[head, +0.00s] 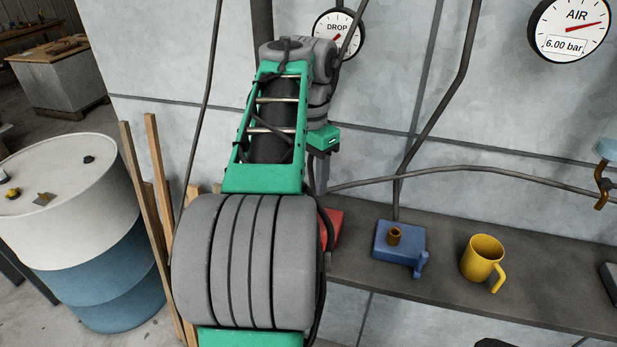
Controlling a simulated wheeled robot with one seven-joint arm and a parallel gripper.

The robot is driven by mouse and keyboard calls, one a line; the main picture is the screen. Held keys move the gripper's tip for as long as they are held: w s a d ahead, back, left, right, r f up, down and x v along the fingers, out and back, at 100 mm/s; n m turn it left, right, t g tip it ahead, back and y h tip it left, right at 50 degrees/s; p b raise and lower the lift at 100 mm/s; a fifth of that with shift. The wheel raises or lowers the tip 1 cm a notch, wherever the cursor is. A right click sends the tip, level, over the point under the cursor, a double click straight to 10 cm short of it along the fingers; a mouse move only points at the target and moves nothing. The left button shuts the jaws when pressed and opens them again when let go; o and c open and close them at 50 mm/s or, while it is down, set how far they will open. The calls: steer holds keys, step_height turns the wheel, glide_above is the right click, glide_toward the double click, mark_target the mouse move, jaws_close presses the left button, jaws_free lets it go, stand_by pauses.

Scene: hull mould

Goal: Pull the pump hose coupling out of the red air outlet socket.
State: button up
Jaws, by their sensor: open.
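A red block (334,227), which looks like the red air outlet socket, sits on the grey shelf. My arm hides most of it, and I cannot see its opening. A dark hose (455,171) runs from the right across the wall to just beside my gripper. The coupling is not visible; my arm or gripper may hide it. My gripper (321,174) is open and points down above the red block. Its fingers are partly hidden and show only as a small grey piece. I cannot tell whether they are around the coupling.
A blue block (412,240) with a brass fitting (394,235) and a yellow mug (481,258) stand on the shelf (450,292) to the right. Gauges marked DROP (337,31) and AIR (572,30), reading 6.00 bar, hang above. Wooden slats and a drum (75,190) stand left.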

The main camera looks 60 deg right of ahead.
step_height(320, 180, down, 7)
steer(key=b, duration=0.4)
steer(key=shift+f, duration=0.15)
steer(key=shift+c, duration=0.4)
jaws_close()
steer(key=c, duration=0.6)
jaws_free()
jaws_close()
steer(key=shift+r+p, duration=1.8)
steer(key=shift+r, duration=0.5)
